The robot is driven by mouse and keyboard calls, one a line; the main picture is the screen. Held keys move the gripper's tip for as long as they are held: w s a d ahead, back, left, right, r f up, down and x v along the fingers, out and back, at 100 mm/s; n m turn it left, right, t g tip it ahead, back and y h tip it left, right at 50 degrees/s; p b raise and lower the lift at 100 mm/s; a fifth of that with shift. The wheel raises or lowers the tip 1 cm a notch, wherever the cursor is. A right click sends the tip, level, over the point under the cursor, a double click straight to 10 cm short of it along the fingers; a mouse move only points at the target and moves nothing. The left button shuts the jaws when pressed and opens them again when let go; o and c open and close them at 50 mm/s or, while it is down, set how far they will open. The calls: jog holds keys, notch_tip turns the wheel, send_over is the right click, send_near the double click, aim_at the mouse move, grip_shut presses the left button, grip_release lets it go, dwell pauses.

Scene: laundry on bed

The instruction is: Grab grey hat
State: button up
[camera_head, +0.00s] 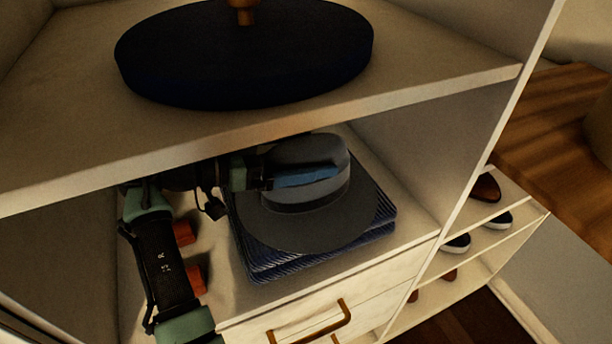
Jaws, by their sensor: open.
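The grey hat (348,218) has a wide brim and a darker band. It rests on a stack of folded blue striped cloth (262,268) inside the shelf compartment. My gripper (305,177) reaches in from the left under the upper shelf. It is open, with a blue finger lying across the near side of the hat's crown. The other finger is not clearly seen, so I cannot tell whether the jaws are around part of the hat or whether they touch it.
An upper shelf (420,95) hangs close above my arm and carries a dark round object (245,60). A side panel (500,130) bounds the right. A drawer with a bronze handle (320,330) is below. Shoes (484,188) stand on a rack at right.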

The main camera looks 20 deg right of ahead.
jog(key=shift+d, duration=0.2)
grip_shut()
dwell(0.4)
jog(key=shift+r, duration=0.1)
